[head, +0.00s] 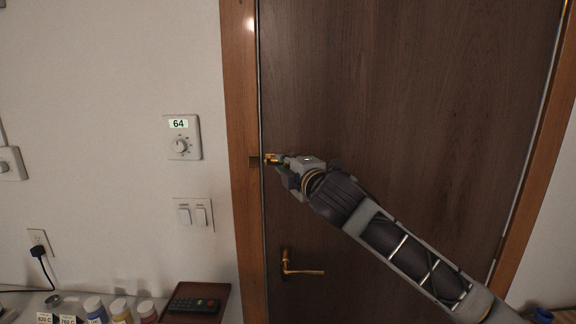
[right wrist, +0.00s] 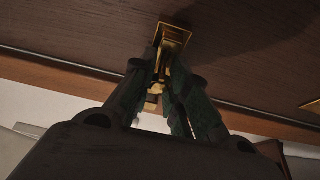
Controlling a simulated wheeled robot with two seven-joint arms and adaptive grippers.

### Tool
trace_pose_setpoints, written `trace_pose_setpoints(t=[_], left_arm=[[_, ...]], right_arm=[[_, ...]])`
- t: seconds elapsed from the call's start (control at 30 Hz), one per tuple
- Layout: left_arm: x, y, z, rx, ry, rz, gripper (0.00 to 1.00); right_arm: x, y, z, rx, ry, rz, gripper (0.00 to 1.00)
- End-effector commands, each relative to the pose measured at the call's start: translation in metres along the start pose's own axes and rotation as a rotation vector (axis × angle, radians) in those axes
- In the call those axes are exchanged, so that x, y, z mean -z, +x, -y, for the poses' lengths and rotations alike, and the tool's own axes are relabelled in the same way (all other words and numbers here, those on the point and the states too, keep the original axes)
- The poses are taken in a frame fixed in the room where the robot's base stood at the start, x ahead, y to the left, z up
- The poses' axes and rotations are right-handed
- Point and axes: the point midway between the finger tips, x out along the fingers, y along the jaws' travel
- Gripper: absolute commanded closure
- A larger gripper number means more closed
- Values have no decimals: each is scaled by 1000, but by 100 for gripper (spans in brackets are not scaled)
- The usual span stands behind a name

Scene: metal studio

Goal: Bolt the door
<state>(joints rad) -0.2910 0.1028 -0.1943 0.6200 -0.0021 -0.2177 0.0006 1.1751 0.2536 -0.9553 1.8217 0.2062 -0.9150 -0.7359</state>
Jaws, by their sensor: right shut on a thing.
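The dark brown wooden door (head: 420,100) stands closed in its lighter wooden frame (head: 241,220). A brass bolt (head: 271,159) sits at the door's left edge, above the lever handle. My right gripper (head: 279,163) reaches in from the lower right and is at the bolt, hiding part of it. In the right wrist view its two dark fingers are shut on the brass bolt (right wrist: 172,40), whose plate lies against the door. A brass piece also shows between the fingers, close to the frame edge. How far the bolt reaches into the frame is hard to tell. My left gripper is not in view.
A brass lever handle (head: 300,270) is lower on the door. A thermostat (head: 182,138) reading 64 and a double light switch (head: 194,215) are on the left wall. A tray with a remote (head: 193,304) and several small jars stand at lower left.

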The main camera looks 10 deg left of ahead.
Motion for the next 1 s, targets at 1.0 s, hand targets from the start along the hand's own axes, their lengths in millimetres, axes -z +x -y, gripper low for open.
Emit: trace_pose_setpoints(t=[1.0], left_arm=[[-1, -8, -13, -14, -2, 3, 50]], right_arm=[[33, 13, 1, 0, 0, -3, 79]])
